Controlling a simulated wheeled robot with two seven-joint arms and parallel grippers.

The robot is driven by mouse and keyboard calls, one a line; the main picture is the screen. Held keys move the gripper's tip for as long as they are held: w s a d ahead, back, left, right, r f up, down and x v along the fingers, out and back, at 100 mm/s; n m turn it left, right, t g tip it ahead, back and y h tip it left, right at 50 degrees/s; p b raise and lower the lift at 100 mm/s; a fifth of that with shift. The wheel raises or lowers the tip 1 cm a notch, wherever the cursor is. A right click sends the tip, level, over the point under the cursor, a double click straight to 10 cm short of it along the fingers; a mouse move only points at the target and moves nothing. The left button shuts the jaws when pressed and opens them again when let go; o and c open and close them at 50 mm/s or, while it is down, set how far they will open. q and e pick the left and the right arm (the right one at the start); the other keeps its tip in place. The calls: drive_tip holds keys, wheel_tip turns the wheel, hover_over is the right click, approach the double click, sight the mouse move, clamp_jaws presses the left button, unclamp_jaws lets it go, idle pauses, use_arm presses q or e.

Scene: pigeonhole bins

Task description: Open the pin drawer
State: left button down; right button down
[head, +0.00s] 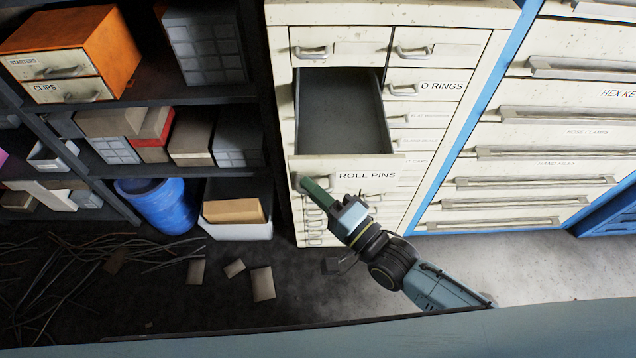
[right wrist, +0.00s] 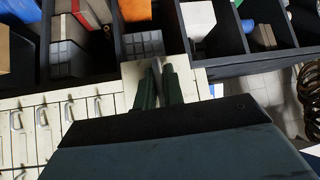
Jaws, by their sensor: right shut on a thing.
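The pin drawer, with a white front marked ROLL PINS (head: 345,166), is pulled out of the white cabinet in the head view. Its grey inside (head: 343,112) looks empty. My right gripper (head: 306,184) is at the left end of the drawer front, its green fingers shut on the drawer handle, which they mostly hide. In the right wrist view the green fingers (right wrist: 159,85) are close together around the handle, against the pale drawer front (right wrist: 133,78). My left gripper is not in view.
The white cabinet (head: 443,50) has several other small shut drawers, one marked O RINGS (head: 440,86). A wide-drawer cabinet (head: 560,130) stands to the right. Dark shelves with boxes (head: 160,97) and a blue bin (head: 160,203) are left. Cables and cards lie on the floor.

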drive_tip(key=c, duration=1.5)
unclamp_jaws()
drive_tip(key=b+v, duration=0.1)
drive_tip(key=v, duration=1.2)
drive_tip(key=shift+s+d+b, duration=0.1)
drive_tip(key=shift+s+b, duration=0.15)
drive_tip(key=shift+b, duration=0.15)
